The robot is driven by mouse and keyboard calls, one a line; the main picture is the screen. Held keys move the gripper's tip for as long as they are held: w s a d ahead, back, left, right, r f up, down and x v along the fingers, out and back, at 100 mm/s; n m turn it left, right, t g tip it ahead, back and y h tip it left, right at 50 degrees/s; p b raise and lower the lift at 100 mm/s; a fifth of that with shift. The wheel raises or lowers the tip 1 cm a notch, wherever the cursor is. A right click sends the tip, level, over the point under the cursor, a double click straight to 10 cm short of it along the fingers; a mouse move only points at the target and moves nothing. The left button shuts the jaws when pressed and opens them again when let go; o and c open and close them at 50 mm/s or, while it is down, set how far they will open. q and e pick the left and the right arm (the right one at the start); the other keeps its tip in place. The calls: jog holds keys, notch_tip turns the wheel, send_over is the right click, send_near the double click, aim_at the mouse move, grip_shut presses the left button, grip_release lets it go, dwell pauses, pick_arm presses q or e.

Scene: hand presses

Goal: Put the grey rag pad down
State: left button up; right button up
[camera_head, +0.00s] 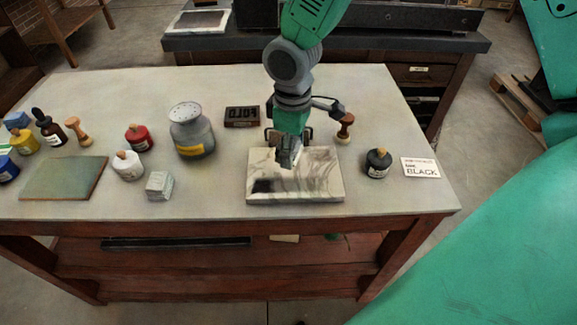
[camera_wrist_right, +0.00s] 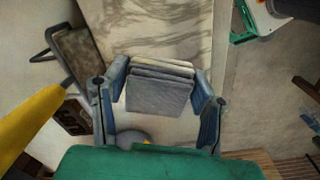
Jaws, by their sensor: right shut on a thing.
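The grey rag pad (camera_wrist_right: 157,94) is a folded stack of grey cloth with a paler layer at its far edge. My right gripper (camera_head: 289,152) is shut on it, with a finger on each side of the pad in the right wrist view (camera_wrist_right: 160,90). In the head view the gripper is over the back part of the pale, dark-streaked slab (camera_head: 320,180) and hides most of the pad. I cannot tell whether the pad touches the slab. My left gripper is not in view.
The slab lies at the table's (camera_head: 220,195) front edge. Close by are a dark type block (camera_head: 242,116), a wooden-handled stamp (camera_head: 345,128), a black ink bottle (camera_head: 377,163), a grey jar (camera_head: 191,132) and a small pale block (camera_head: 159,185). Bare tabletop lies left of the slab.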

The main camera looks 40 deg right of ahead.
aim_at(297, 170)
jog(key=f, duration=0.1)
jog(key=d+f, duration=0.1)
jog(key=f, duration=0.1)
jog(key=d+f, duration=0.1)
jog(key=f, duration=0.1)
jog(key=shift+s+d+f+b, duration=0.1)
jog(key=shift+d+f+b, duration=0.05)
jog(key=shift+b, duration=0.2)
jog(key=shift+f, duration=0.15)
jog(key=shift+c, duration=0.5)
jog(key=shift+a, duration=0.95)
jog(key=o, duration=1.2)
jog(key=shift+d, duration=0.15)
jog(key=shift+d+f, duration=0.15)
jog(key=shift+d, duration=0.5)
jog(key=shift+a, duration=0.25)
jog(key=r, duration=0.4)
jog(key=shift+a+p, duration=0.35)
jog(key=r, duration=0.5)
jog(key=d+r+p, duration=0.1)
jog(key=r, duration=0.2)
jog(key=shift+r, duration=0.1)
jog(key=shift+a+r, duration=0.2)
jog(key=shift+a, duration=0.05)
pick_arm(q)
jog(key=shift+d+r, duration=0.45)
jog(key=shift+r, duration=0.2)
pick_arm(e)
jog(key=shift+a, duration=0.15)
